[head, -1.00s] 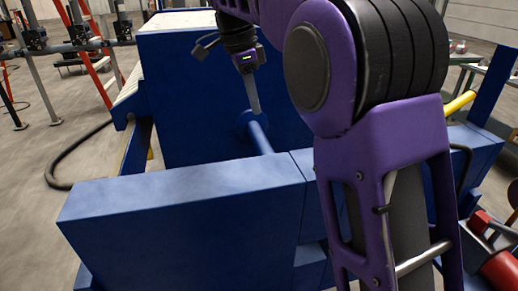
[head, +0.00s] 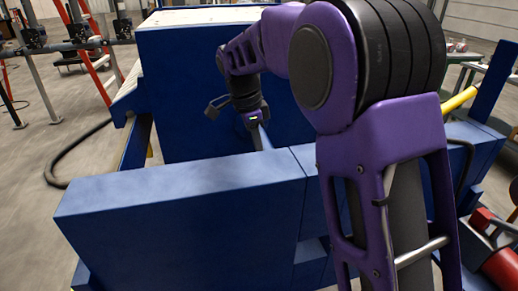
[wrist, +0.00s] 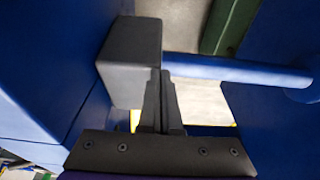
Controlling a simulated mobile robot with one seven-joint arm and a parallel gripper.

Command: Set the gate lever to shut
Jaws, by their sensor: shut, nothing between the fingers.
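I cannot tell for sure which part is the gate lever. In the wrist view a dark grey block (wrist: 130,62) sits against the blue wall at left, just left of my fingertips; it may be touching them. A blue rod (wrist: 235,69) runs from behind the fingertips to a round blue disc (wrist: 300,85) at right. My gripper (wrist: 162,75) is shut and empty, its fingers between the block and the rod's near end. In the head view my gripper (head: 261,140) points down behind the front blue beam, beside the mostly hidden rod. The block is hidden there.
A big blue housing (head: 190,95) stands behind the gripper, and a long blue beam (head: 180,225) crosses in front. The gap between them is narrow. A dark hose (head: 60,165) lies on the floor at left. A green part (wrist: 228,25) shows in the wrist view.

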